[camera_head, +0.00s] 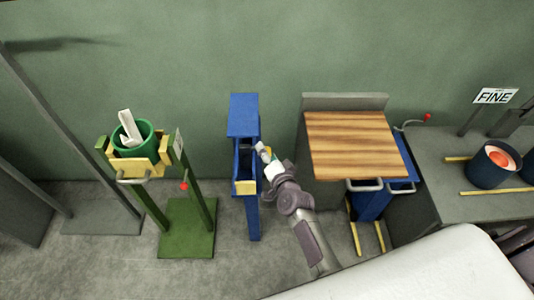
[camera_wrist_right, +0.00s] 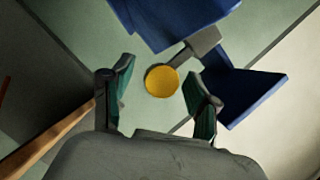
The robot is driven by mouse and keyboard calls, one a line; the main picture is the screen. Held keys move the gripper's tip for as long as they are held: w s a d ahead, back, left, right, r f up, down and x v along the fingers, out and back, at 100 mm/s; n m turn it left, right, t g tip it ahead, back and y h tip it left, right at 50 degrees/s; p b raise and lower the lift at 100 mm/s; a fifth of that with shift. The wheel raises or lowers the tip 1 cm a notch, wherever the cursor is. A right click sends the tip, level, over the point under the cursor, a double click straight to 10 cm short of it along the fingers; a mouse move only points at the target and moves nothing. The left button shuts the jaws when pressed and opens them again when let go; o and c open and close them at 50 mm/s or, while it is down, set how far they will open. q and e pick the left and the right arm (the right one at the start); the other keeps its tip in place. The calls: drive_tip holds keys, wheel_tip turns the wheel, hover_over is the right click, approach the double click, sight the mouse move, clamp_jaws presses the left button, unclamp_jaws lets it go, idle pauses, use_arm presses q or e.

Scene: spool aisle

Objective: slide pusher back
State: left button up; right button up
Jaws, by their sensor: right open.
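A blue stand (camera_head: 245,150) with a narrow channel stands left of centre in the head view. A round yellow knob (camera_wrist_right: 161,81) on a grey arm (camera_wrist_right: 196,46) juts from blue panels in the wrist view; it looks like the pusher's handle. My right gripper (camera_head: 267,156) is at the right side of the blue stand. In the wrist view its green-padded fingers (camera_wrist_right: 160,85) are open, one on each side of the knob, with gaps to it. In the head view the gripper mostly hides the knob. My left gripper is not in view.
A wood-topped cabinet (camera_head: 352,145) stands close on the right of my arm. A green stand (camera_head: 187,225) holding a green bucket (camera_head: 147,131) is at left. A grey bench (camera_head: 450,180) with a dark pot (camera_head: 490,172) is at far right.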

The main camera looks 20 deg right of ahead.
clamp_jaws()
idle(0.3)
drive_tip(key=w+d+b, duration=0.2)
drive_tip(key=w+b, duration=0.1)
drive_tip(key=w, duration=0.6)
drive_tip(key=shift+d, duration=0.25)
unclamp_jaws()
